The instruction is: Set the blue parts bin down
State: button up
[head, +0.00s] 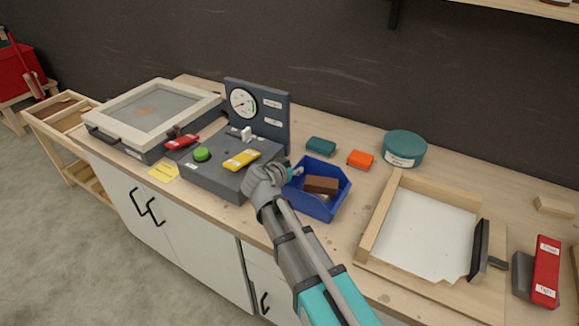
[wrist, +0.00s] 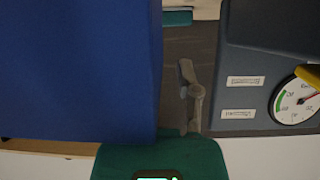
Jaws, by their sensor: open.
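The blue parts bin (head: 318,207) appears to stand upright on the wooden bench, right of the grey gauge fixture; its underside is hidden. A brown block (head: 321,185) lies in it, with something lighter partly hidden below. My gripper (head: 291,172) is open at the bin's left upper edge. In the wrist view the bin's blue wall (wrist: 75,70) fills the left side. One finger of my gripper (wrist: 190,95) shows beside that wall, with a dark strip between them at its tip; the other finger is hidden.
The grey fixture with a gauge (head: 243,102) and a yellow-handled clamp (head: 241,159) stands close left. A teal block (head: 321,147), an orange block (head: 360,159) and a round teal tub (head: 404,148) lie behind. A wooden-framed tray (head: 425,235) is to the right, with a narrow bare strip between.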

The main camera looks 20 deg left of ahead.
jog(key=p+v, duration=0.4)
jog(key=v, duration=0.7)
jog(key=shift+s+r+p, duration=0.15)
jog(key=shift+s+p, duration=0.2)
jog(key=shift+p, duration=0.05)
jog(key=shift+o, duration=0.2)
jog(key=shift+r, duration=0.1)
